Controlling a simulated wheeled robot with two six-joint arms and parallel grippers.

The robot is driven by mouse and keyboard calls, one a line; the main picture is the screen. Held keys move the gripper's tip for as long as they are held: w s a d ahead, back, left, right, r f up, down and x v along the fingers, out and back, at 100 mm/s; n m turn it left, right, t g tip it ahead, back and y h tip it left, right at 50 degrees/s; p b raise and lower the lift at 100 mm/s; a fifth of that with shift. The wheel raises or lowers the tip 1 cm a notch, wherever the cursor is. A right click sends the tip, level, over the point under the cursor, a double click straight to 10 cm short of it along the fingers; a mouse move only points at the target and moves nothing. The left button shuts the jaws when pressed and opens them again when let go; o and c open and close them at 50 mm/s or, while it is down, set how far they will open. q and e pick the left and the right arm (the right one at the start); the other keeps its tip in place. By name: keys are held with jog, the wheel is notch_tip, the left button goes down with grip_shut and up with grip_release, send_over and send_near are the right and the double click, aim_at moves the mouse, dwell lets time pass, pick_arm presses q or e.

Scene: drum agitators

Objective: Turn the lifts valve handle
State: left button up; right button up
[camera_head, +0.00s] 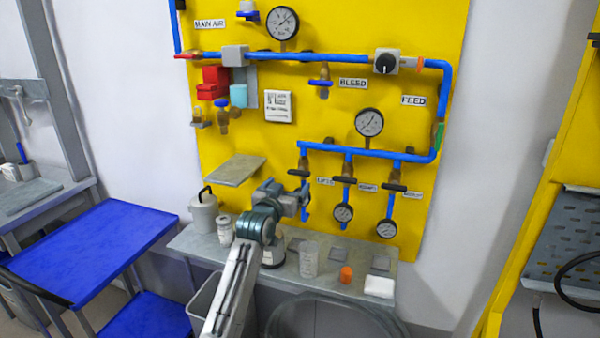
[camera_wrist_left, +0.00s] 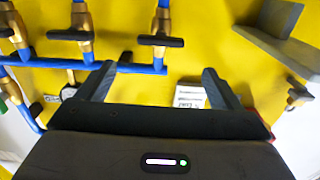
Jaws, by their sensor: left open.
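The lifts valve handle (camera_head: 300,172) is a dark bar on a brass valve, the leftmost of three under the lower blue pipe. A small LIFTS label (camera_head: 325,181) is to its right. My left gripper (camera_head: 300,197) is just below the handle in the head view. In the left wrist view, the black handle (camera_wrist_left: 160,41) lies crosswise above the gap of my left gripper (camera_wrist_left: 158,78). The fingers are spread apart, with nothing held between them. The handle appears beyond the fingertips, and I see no clear contact. My right gripper is not in view.
A grey shelf (camera_head: 235,170) juts out at left. Below, a ledge (camera_head: 340,292) holds a beaker (camera_head: 310,259), jars and an orange cap (camera_head: 346,274).

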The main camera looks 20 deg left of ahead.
aim_at(298, 173)
pick_arm(q)
jog(key=w+p, duration=0.2)
jog(key=w, duration=0.7)
jog(key=shift+d+p, duration=0.15)
jog(key=shift+p, duration=0.15)
jog(key=shift+w+f, duration=0.2)
jog(key=shift+w, duration=0.55)
jog(key=c, duration=1)
